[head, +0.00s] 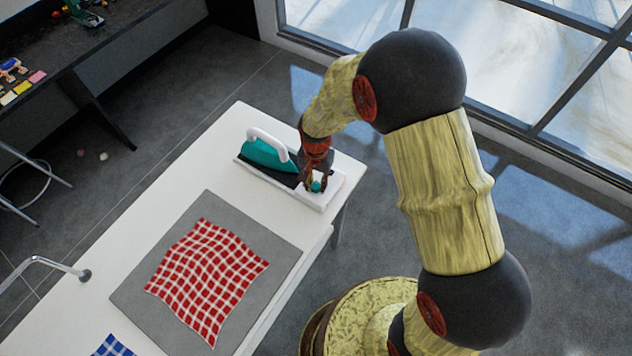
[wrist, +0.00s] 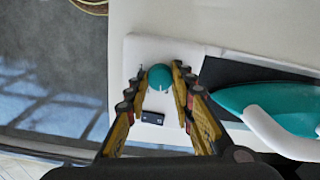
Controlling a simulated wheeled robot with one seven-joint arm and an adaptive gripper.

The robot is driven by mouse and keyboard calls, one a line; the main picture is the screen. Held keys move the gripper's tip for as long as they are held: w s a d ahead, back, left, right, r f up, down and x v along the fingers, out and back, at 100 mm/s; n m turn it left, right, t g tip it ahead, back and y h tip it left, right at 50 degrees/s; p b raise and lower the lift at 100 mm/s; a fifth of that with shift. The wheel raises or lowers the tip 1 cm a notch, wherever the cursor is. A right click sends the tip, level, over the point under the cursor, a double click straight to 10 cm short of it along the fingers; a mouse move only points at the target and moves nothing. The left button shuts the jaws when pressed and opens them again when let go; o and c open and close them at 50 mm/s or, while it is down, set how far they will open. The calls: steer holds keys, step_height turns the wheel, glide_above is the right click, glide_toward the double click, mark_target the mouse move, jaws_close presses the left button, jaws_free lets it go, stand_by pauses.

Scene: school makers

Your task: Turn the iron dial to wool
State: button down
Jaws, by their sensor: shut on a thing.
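The teal iron (head: 268,154) with a white handle rests on a dark plate on its white stand (head: 325,201) at the far end of the white table. The iron also shows at the right of the wrist view (wrist: 262,103). The round teal dial (wrist: 160,76) sits on the bare end of the stand. My gripper (wrist: 159,80) is over that end with its fingers on either side of the dial, shut on it. A small dark block (wrist: 153,117) lies between the fingers, nearer the wrist. The dial's markings are too small to read.
A grey mat (head: 135,296) with a red checked cloth (head: 208,280) lies on the white table (head: 222,130), with a blue checked cloth (head: 113,346) near it. A dark bench (head: 85,45) stands at the back left. Windows line the right side.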

mark_target(316, 185)
steer(key=m, duration=0.4)
steer(key=shift+m, duration=2.2)
steer(key=c, duration=1.5)
jaws_free()
step_height(316, 185, up, 12)
